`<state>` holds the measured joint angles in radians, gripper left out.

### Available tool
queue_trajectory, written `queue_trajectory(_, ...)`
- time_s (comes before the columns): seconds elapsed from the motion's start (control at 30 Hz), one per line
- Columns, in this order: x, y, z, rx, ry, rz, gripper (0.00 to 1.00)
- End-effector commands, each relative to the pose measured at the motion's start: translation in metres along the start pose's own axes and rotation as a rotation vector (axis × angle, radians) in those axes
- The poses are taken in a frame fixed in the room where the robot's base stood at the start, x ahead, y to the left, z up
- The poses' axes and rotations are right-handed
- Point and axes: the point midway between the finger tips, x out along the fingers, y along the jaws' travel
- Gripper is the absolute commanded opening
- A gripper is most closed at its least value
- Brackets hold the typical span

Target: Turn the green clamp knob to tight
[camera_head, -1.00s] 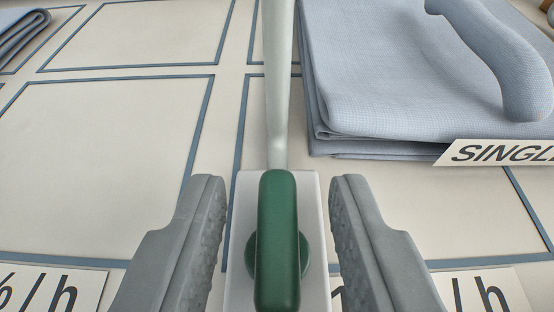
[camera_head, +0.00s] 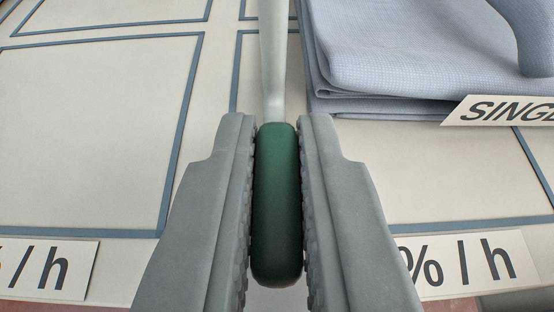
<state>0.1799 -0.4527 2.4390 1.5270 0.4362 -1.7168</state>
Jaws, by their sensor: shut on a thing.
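The green clamp knob (camera_head: 277,205) is a rounded upright bar in the lower middle of the view, its long side running away from me. My gripper (camera_head: 277,200) is shut on it, with one grey ribbed finger against its left side and one against its right. The knob's round base and most of the white block under it are hidden by the fingers and the knob. A pale grey rod (camera_head: 273,60) rises behind the knob.
Folded blue cloth (camera_head: 410,60) lies at the upper right, with a "SINGL" label (camera_head: 500,109) at its front edge. The cream blue-lined surface (camera_head: 90,130) at left is clear.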

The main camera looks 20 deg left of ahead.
Motion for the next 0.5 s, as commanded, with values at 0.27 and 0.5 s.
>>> queue_trajectory(0.27, 0.0006, -0.0016, -0.0012, 0.038, 0.002, 0.093, 0.00)
queue_trajectory(0.5, 0.0006, -0.0015, -0.0018, 0.079, 0.002, 0.192, 0.00)
